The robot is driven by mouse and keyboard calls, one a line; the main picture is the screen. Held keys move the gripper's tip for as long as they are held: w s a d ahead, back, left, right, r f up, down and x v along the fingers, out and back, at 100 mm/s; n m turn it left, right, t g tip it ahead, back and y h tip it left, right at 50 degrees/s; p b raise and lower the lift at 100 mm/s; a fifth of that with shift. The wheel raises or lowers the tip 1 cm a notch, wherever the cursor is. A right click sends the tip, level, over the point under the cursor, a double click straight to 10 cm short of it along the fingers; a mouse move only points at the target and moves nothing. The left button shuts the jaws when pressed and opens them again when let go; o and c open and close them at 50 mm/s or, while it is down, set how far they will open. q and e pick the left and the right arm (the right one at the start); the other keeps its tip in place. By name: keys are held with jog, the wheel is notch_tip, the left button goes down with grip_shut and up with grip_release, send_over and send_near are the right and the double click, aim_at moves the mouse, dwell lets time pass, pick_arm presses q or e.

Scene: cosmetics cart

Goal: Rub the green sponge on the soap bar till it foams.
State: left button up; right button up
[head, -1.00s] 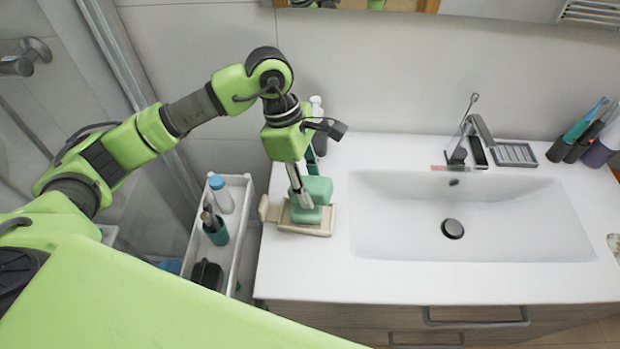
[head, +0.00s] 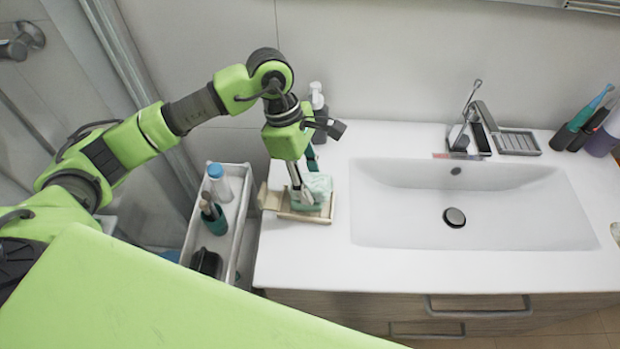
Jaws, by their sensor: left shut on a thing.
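The green sponge (head: 318,188) is in my left gripper (head: 302,197), which is shut on it. The sponge is down on the beige soap dish (head: 325,216) at the left end of the white counter. Whitish foam covers much of the sponge, so it looks paler than plain green. I cannot make out the soap bar; it may be hidden under the sponge and fingers. My right gripper is not in view.
A white cart (head: 233,215) with a blue-capped bottle (head: 218,182) and brushes in a cup stands left of the counter. A pump bottle (head: 317,100) stands behind the dish. The sink basin (head: 470,205) is at right, with bare counter in front.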

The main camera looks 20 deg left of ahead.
pick_arm(q)
jog(key=shift+s+a+f, duration=0.15)
jog(key=shift+f, duration=0.05)
